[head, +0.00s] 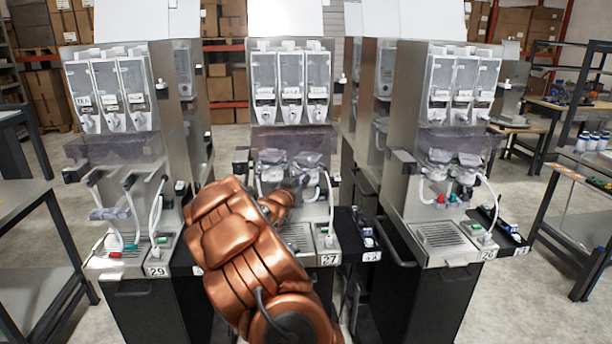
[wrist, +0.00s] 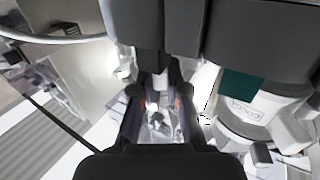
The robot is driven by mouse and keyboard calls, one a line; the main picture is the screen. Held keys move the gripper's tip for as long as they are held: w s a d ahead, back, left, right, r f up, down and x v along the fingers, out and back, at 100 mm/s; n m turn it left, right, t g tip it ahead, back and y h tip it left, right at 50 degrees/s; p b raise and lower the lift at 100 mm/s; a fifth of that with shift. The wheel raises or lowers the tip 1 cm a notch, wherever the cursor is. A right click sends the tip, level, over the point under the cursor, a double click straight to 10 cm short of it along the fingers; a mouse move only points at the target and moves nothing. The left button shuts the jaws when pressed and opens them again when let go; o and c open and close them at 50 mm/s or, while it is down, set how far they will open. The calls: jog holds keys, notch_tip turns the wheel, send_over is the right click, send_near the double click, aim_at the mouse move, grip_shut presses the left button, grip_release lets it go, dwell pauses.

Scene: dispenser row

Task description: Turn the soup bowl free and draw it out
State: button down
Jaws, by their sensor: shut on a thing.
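In the head view my gripper (head: 288,194) is at the middle dispenser, just below its two mixing bowls, mostly hidden behind my copper arm. In the wrist view the fingers (wrist: 155,80) run up and close on a dark grey part at top centre, which I take for part of the soup bowl (wrist: 152,62). No soup label is readable, and most of the bowl is hidden. In the head view I cannot tell which of the two grey bowls (head: 308,162) is the held one.
The middle dispenser (head: 290,85) has several clear canisters above and a drip tray (head: 297,236) below, marked 27. A white hose (head: 330,205) hangs at its right. Similar dispensers stand left (head: 110,95) and right (head: 460,90). A small dark shelf (head: 352,222) juts out beside it.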

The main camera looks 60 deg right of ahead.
aim_at(311, 176)
jog(key=shift+r+t+b, duration=0.5)
jog(key=shift+r+b, duration=0.2)
jog(key=shift+b, duration=0.5)
jog(key=shift+s+d+f+n+b, duration=0.15)
jog(key=shift+n+b, duration=0.25)
jog(key=shift+b, duration=0.5)
jog(key=shift+s+r+t+b, duration=0.25)
jog(key=shift+t+b, duration=0.35)
jog(key=shift+b, duration=1)
jog(key=shift+s+d+f+n+b, duration=0.15)
jog(key=shift+n+b, duration=0.25)
jog(key=shift+b, duration=0.75)
jog(key=shift+s+d+f+n+t+y+b, duration=0.2)
jog(key=shift+t+b, duration=0.25)
jog(key=shift+b, duration=0.95)
jog(key=shift+s+a+r+n+t+y+b, duration=0.15)
jog(key=shift+n+t+y+b, duration=0.2)
jog(key=shift+b, duration=1.05)
jog(key=shift+s+d+f+n+t+y+b, duration=0.2)
jog(key=shift+t+b, duration=0.3)
jog(key=shift+b, duration=0.9)
jog(key=shift+s+f+n+t+y+b, duration=0.15)
jog(key=shift+n+t+y+b, duration=0.3)
jog(key=shift+t+b, duration=0.9)
jog(key=shift+s+d+n+b, duration=0.15)
jog(key=shift+s+n+b, duration=0.05)
jog(key=shift+n+b, duration=0.4)
